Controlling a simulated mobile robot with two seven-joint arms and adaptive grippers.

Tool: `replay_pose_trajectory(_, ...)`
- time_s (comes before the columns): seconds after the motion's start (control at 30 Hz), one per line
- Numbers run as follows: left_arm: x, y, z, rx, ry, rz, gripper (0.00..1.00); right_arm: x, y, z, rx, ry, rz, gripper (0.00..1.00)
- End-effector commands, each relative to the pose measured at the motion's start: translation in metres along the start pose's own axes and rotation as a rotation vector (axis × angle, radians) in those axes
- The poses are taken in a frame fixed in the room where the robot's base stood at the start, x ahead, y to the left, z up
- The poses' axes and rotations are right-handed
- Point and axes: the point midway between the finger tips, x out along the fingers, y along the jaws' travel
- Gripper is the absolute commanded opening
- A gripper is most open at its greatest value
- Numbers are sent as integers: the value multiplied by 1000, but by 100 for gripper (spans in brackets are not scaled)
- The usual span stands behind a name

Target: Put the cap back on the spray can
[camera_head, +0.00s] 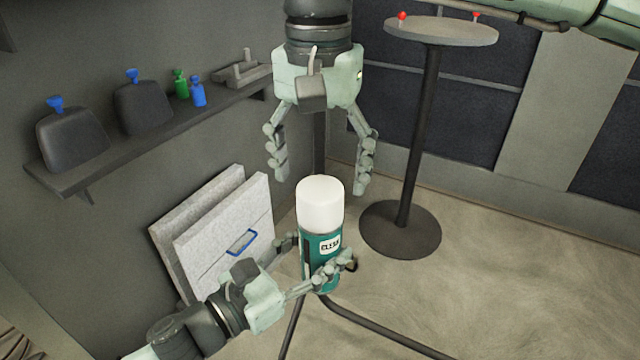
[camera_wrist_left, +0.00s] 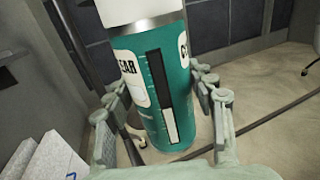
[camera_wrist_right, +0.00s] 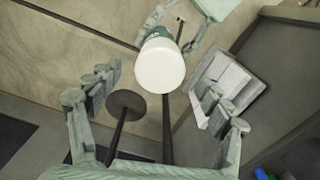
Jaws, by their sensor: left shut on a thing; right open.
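The teal spray can (camera_head: 320,246) stands upright, with a white cap (camera_head: 320,205) on its top. My left gripper (camera_head: 317,256) is shut around the can's body from the lower left. In the left wrist view the can (camera_wrist_left: 160,85) fills the middle, and a pale rim shows under the cap (camera_wrist_left: 130,10). My right gripper (camera_head: 320,178) is open and points down just above the cap, with its fingers spread to either side. In the right wrist view the cap (camera_wrist_right: 160,66) is between and beyond the open fingers and hides most of the can.
A round pedestal table (camera_head: 440,32) with small red-topped items stands at the back right. A wall shelf (camera_head: 150,137) at left holds dark containers and small blue and green bottles. Pale panels (camera_head: 222,235) lean below it. Dark tubing runs beneath the can. Floor at right is open.

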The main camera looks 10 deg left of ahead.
Motion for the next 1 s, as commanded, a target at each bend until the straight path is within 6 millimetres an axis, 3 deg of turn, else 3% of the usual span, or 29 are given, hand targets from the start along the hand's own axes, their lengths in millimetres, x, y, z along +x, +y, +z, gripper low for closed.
replay_pose_trajectory(0.2, 0, 0, 1, 0, -2, -1, 3, -49, -1, 0, 1, 3, -1, 78)
replay_pose_trajectory(0.4, 0, 0, 1, 1, -2, -1, 3, -79, 0, 0, 1, 1, 0, 78)
replay_pose_trajectory(0.6, 0, 0, 1, 0, -2, -1, 3, -90, 0, 0, 0, 0, 0, 78)
replay_pose_trajectory(1.0, 0, 0, 1, 1, -2, -1, 3, -90, 0, 0, 0, 0, 1, 78)
